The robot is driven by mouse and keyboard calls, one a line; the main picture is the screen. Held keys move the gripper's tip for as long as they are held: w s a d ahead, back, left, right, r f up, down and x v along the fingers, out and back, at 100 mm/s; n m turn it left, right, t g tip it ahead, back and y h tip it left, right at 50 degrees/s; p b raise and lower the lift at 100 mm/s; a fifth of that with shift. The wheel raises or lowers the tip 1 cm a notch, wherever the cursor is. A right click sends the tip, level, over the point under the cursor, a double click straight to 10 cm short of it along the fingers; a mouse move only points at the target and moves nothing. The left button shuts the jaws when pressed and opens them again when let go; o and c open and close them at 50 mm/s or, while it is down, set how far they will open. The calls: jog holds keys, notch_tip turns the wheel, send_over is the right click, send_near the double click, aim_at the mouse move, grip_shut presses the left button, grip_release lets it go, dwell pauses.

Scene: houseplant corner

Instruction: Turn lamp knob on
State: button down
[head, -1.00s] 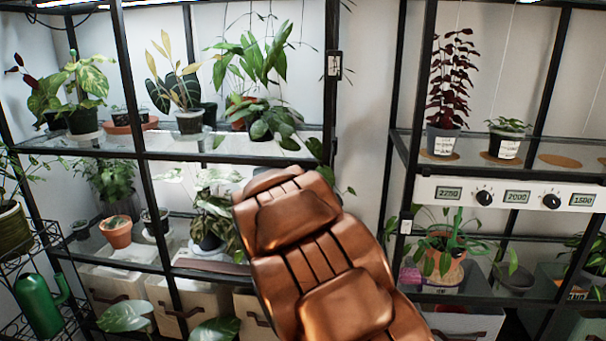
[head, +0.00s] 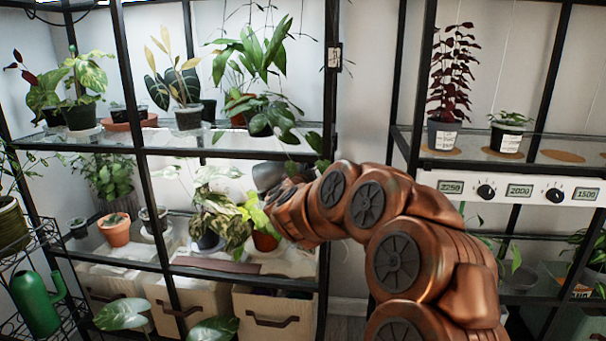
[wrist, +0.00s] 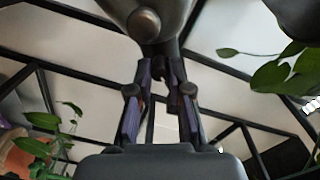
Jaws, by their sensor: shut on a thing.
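In the wrist view, a dark grey lamp (wrist: 152,18) fills the top middle, with a round boss on its face. My gripper (wrist: 166,72) reaches up to its underside. The two fingers lean together at their tips and are shut on the small dark lamp knob there, mostly hidden between them. In the head view, a smooth grey rounded piece (head: 267,176) shows just past the end of my copper arm, at the middle shelf of the left rack; it looks like the lamp's head. My fingers and the knob are hidden there behind my arm.
Potted plants crowd the left rack, with a trailing plant (head: 215,215) close to my arm's end. Leaves (wrist: 275,68) hang at the right in the wrist view. Black rack posts (head: 325,110) stand near. A white panel with dials (head: 510,190) is on the right rack.

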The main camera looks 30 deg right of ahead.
jog(key=shift+a+m+b, duration=0.1)
jog(key=shift+m+b, duration=0.25)
jog(key=shift+m, duration=0.75)
jog(key=c, duration=1.4)
grip_release()
jog(key=shift+o, duration=0.2)
jog(key=v, duration=1.1)
jog(key=shift+s+a, duration=0.2)
jog(key=shift+s, duration=0.15)
